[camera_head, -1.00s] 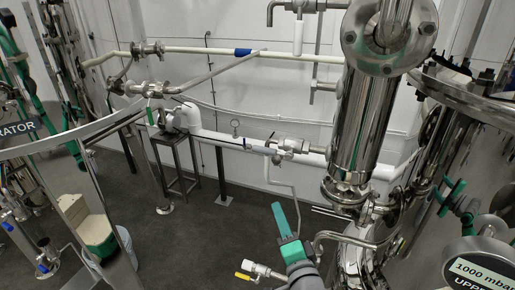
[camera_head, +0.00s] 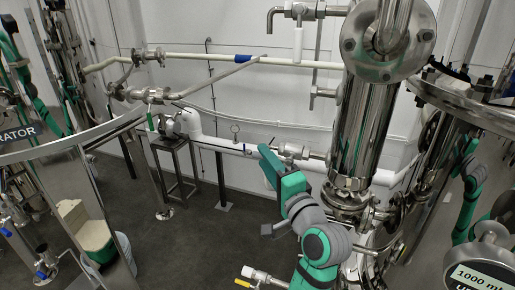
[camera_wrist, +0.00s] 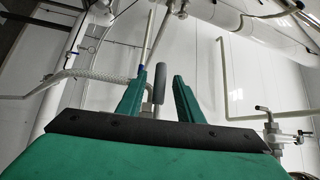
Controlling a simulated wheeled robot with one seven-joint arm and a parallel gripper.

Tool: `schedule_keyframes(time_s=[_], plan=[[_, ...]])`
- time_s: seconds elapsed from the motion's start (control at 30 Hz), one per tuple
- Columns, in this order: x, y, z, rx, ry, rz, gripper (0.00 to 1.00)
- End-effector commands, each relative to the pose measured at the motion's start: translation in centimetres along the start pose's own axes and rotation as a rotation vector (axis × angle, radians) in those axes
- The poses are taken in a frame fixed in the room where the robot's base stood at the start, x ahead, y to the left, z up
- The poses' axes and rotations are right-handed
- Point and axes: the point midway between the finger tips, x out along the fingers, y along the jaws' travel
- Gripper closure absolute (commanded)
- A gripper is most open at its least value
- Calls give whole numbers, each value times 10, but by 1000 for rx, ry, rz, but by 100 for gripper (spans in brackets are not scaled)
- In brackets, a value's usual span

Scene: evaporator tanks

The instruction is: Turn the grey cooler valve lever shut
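The grey lever (camera_wrist: 160,83) appears in the wrist view as an upright grey-sleeved handle, between or just beyond my two green fingertips. My gripper (camera_wrist: 158,76) is open, with gaps visible between the fingers and the handle; contact cannot be made out. In the head view my green gripper (camera_head: 265,156) is raised beside the steel valve (camera_head: 292,151) on the short pipe left of the large steel cooler column (camera_head: 358,125). There the gripper covers the place of the lever, so its angle is hidden.
A white-handled valve (camera_head: 298,42) hangs above. A yellow-handled valve (camera_head: 255,273) is low near my arm. A white pipe (camera_head: 215,142) runs behind my gripper. A gauge (camera_head: 485,275) stands at lower right. The floor (camera_head: 220,235) to the left is open.

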Motion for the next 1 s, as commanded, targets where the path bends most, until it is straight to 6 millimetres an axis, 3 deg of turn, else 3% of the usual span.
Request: schedule_keyframes(time_s=[0.1,0.3,0.77,0.9,1.0], plan=[[22,0,0,1,-1,0,67],[47,0,0,0,0,0,67],[58,0,0,-1,1,0,67],[58,0,0,-1,1,0,100],[58,0,0,-1,1,0,100]])
